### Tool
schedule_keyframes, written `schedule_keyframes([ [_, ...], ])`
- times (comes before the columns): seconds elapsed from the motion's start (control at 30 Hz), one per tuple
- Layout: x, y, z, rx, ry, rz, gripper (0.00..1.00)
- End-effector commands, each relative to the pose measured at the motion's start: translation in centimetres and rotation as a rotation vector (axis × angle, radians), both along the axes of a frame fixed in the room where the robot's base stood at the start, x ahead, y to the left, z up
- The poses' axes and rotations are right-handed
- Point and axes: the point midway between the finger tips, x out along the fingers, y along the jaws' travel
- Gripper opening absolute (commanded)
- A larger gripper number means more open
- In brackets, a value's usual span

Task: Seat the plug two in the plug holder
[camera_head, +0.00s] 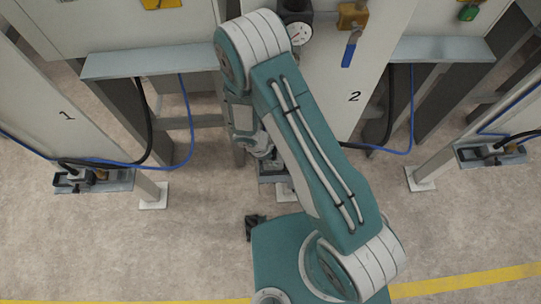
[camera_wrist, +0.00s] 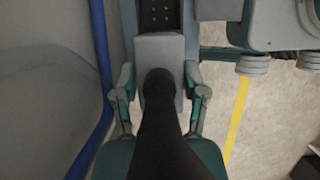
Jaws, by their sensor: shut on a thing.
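In the wrist view, my gripper (camera_wrist: 160,93) is shut on a grey plug (camera_wrist: 159,50). A thick black cable (camera_wrist: 165,130) runs from the plug toward the bottom of the picture. Directly ahead of the plug is a dark strip with several small holes (camera_wrist: 160,15) between grey side walls, seemingly the plug holder. I cannot tell whether the plug touches it or how deep it sits. In the head view, my gripper is mostly hidden behind my arm, near the middle metal bracket (camera_head: 268,178) below panel 2 (camera_head: 357,75).
Similar brackets with black connectors stand low at the left (camera_head: 95,180) and right (camera_head: 492,154). A blue cable (camera_wrist: 103,60) runs close along the gripper's left side in the wrist view.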

Motion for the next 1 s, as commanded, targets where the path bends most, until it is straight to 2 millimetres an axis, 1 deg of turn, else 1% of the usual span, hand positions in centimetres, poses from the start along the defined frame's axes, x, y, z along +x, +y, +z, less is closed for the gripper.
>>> schedule_keyframes([
  [0.03, 0.0, 0.3, -1.0, -0.003, 0.002, 0.002, 0.00],
  [0.1, 0.1, 0.5, -2.0, -0.002, 0.002, 0.004, 0.00],
  [0.2, 0.1, 0.7, -2.9, 0.000, 0.003, 0.004, 0.00],
  [0.43, 0.0, 0.6, -3.0, 0.000, 0.004, 0.003, 0.00],
  [0.47, 0.0, 0.5, -3.1, 0.000, 0.004, 0.003, 0.71],
  [0.5, 0.0, 0.5, -3.0, 0.000, 0.004, 0.003, 0.89],
  [0.53, 0.0, 0.5, -3.0, 0.000, 0.004, 0.003, 0.91],
  [0.9, 0.2, 0.7, -2.9, -0.001, 0.001, 0.003, 0.91],
  [1.0, 0.3, 0.9, -2.4, 0.000, -0.001, 0.005, 0.91],
])
